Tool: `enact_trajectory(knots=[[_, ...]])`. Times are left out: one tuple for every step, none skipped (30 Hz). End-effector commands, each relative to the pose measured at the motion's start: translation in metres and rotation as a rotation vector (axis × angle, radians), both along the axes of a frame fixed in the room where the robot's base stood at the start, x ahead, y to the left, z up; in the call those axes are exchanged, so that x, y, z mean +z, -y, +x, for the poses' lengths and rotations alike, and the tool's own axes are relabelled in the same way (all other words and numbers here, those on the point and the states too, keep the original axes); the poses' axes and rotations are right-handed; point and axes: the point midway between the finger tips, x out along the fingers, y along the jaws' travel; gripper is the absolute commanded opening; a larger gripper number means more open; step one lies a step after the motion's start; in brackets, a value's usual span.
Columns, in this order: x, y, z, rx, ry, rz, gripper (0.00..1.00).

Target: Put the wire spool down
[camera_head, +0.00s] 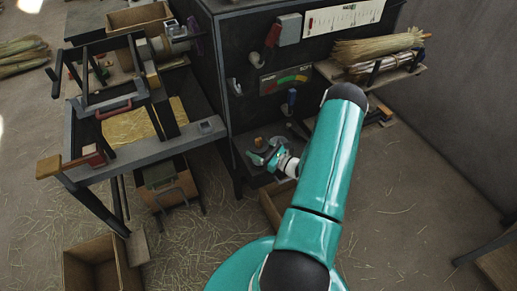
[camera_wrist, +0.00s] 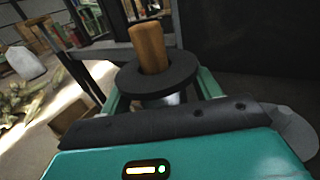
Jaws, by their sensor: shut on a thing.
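The wire spool (camera_wrist: 158,76) shows in the wrist view as a dark round flange with a wooden peg standing up from its middle. My gripper (camera_head: 268,157) is shut on the spool below that flange, with a teal finger on each side. In the head view the spool's brown peg (camera_head: 259,142) shows small above the gripper, at the front of the dark cabinet's lower shelf (camera_head: 250,175). The spool's lower part is hidden by the gripper. I cannot tell whether it touches the shelf.
A winding bench (camera_head: 150,150) stands at left. Broom straw bundles (camera_head: 375,47) lie on a shelf at right. An open wooden box (camera_head: 85,270) sits on the floor; straw litters it.

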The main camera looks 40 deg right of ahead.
Motion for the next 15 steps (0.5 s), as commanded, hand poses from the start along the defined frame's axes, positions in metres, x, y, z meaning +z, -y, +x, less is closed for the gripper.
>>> enact_trajectory(knots=[[0.0008,0.0001,0.0002,0.0,0.002,0.0,0.24],[0.0004,0.0001,0.0001,0.0,0.002,0.0,0.24],[-0.0005,0.0001,0.0001,0.0,0.002,0.0,0.24],[-0.0014,0.0002,0.0001,0.0,0.002,0.0,0.24],[-0.0023,0.0002,0.0,0.0,0.002,0.0,0.24],[-0.0028,0.0,-0.0002,0.0,0.0,0.0,0.69],[-0.0027,0.0,-0.0002,0.0,0.0,0.0,0.75],[-0.0026,0.0001,-0.0003,0.0,0.0,0.0,0.81],[-0.0026,0.0001,-0.0003,0.0,0.0,0.0,0.85],[-0.0026,0.0001,-0.0003,0.0,0.0,0.0,0.85],[-0.0025,0.0001,-0.0003,0.0,0.0,0.0,0.85],[-0.0025,0.0001,-0.0003,0.0,0.0,0.0,0.85],[-0.0025,0.0001,-0.0003,0.0,0.0,0.0,0.85],[-0.0025,0.0,-0.0003,0.0,0.0,0.0,0.85],[-0.0025,0.0,-0.0003,0.0,0.0,0.0,0.85]])
